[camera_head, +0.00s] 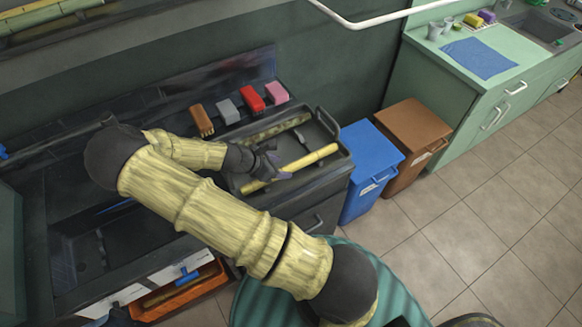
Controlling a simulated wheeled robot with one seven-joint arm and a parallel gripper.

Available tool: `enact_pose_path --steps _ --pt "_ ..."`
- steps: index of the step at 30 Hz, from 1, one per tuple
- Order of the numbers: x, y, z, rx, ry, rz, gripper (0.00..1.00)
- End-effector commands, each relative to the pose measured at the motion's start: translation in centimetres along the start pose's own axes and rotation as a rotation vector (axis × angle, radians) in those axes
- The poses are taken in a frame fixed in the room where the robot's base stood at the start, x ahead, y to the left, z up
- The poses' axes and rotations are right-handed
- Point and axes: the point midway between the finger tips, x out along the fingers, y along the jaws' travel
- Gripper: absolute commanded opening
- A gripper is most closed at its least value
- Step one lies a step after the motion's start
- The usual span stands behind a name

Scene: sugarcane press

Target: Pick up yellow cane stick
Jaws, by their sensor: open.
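A yellow cane stick (317,157) lies slanted across a dark tray (336,130) at the right end of the dark counter. My gripper (277,170) is open above the left part of the stick, and its fingers hide part of it. The stick's left end (252,187) shows left of the fingers. I cannot tell whether the fingers reach around the stick or touch it. A duller green-brown cane piece (290,124) lies behind it in the tray.
Brown, grey, red and pink blocks (251,98) stand in a row behind the tray. A blue bin (368,160) and a brown bin (413,130) stand right of the counter. A green sink cabinet (450,75) is at the right. Tiled floor at the lower right is clear.

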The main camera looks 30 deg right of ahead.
Motion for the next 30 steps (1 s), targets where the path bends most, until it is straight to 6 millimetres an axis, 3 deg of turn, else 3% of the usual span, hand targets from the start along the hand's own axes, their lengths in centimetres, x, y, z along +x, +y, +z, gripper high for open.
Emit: enact_pose_path --steps 10,27,30 --pt "4.3 0.2 0.4 0.000 -0.001 -0.003 0.56" --pt "4.5 0.2 0.3 0.000 0.000 -0.001 0.56" --pt "4.5 0.2 0.3 0.000 0.000 -0.001 0.36"
